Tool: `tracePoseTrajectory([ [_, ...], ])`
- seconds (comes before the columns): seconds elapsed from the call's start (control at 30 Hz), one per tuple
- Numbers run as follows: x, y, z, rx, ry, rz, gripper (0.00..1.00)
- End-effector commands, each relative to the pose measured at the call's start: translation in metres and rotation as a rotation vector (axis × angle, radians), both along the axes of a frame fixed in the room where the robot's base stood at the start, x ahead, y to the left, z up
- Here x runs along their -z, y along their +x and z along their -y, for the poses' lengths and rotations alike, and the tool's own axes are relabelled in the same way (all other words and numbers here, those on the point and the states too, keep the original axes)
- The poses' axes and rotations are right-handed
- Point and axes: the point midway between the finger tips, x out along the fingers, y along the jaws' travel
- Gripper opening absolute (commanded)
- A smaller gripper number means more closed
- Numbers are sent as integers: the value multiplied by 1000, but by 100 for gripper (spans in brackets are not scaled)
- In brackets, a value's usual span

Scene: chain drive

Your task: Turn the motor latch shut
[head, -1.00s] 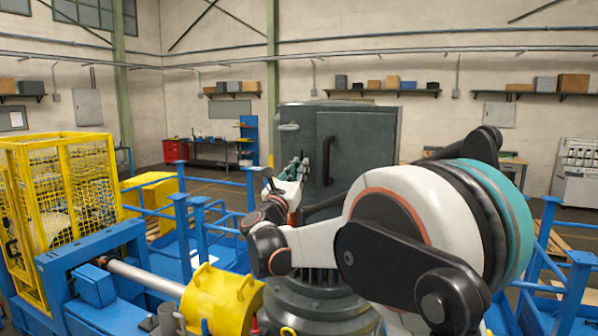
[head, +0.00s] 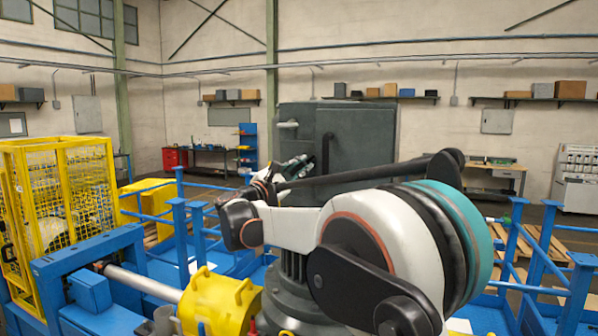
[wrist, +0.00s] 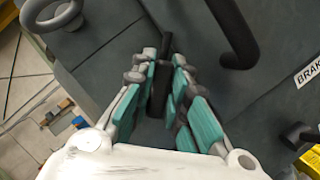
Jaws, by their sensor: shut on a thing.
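The motor latch (wrist: 157,98) shows in the wrist view as a dark bar between the two rows of teal-padded fingers, its tip showing just beyond them. My gripper (wrist: 164,62) is shut on it. The fingers hide part of the bar. In the head view my gripper (head: 304,162) is at the front face of the dark grey motor cabinet (head: 365,130), left of its black door handle. The latch itself cannot be made out there.
The curved black door handle (wrist: 234,42) is close right of my fingers. A grey round fitting (wrist: 58,16) is at upper left, and a black knob (wrist: 297,135) below a "BRAK..." label at right. Blue rails (head: 181,225) and a yellow coupling cover (head: 218,300) stand around the cabinet.

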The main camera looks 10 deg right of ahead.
Motion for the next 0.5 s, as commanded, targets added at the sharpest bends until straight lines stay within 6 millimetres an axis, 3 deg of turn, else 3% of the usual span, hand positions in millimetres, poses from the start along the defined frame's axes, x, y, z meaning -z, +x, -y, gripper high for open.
tracePoseTrajectory([
  [0.5, 2, -1, 1, 2, 383, 276, 0],
])
